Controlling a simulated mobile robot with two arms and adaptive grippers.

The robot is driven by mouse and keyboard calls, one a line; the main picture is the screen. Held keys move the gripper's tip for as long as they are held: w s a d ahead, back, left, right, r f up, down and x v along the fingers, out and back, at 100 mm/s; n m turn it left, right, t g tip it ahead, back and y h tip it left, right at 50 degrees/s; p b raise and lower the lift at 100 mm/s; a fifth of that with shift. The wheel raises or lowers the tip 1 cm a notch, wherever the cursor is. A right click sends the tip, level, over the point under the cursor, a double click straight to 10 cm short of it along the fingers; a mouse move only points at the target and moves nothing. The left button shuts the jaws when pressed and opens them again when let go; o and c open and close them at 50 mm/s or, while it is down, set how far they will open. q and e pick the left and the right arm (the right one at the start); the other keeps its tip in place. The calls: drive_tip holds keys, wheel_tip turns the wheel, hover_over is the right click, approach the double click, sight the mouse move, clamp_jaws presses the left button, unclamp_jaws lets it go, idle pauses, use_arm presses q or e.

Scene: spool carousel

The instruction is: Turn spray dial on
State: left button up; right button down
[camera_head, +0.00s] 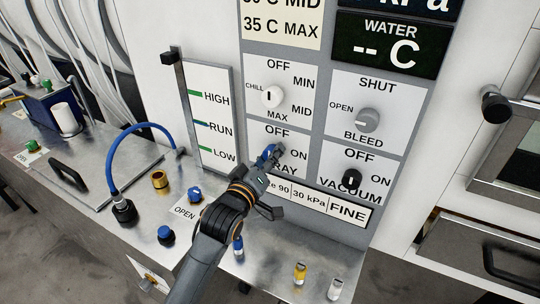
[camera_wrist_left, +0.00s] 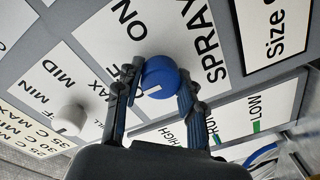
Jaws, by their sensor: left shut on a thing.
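The blue spray dial (camera_head: 272,149) sits on the white panel marked OFF, ON and SPRAY, partly hidden by my left gripper (camera_head: 266,157) in the head view. In the left wrist view the same round blue dial (camera_wrist_left: 160,72) lies between the two dark fingers of my left gripper (camera_wrist_left: 161,84), which is shut on its sides. A short white mark shows on the dial's edge on the side towards the OFF lettering; part of that lettering is hidden by a finger. My right gripper is in neither view.
The white chill dial (camera_head: 272,96) is above, the grey bleed dial (camera_head: 367,120) is up and right, and the black vacuum dial (camera_head: 351,181) is to the right. The HIGH/RUN/LOW gauge (camera_head: 213,122) stands left. Several small valves and fittings stand on the metal bench (camera_head: 262,252) below.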

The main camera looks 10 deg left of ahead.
use_arm(q)
drive_tip(key=m+p, duration=0.2)
drive_tip(key=m, duration=0.1)
drive_tip(key=shift+r+m, duration=0.1)
drive_tip(key=shift+m, duration=0.3)
drive_tip(key=m+p, duration=0.1)
drive_tip(key=m, duration=0.3)
drive_tip(key=shift+m, duration=0.3)
drive_tip(key=m+p, duration=0.1)
drive_tip(key=m, duration=0.3)
drive_tip(key=shift+m+p, duration=0.3)
drive_tip(key=m+p, duration=0.1)
drive_tip(key=m, duration=0.4)
drive_tip(key=shift+h, duration=0.4)
drive_tip(key=o, duration=1.2)
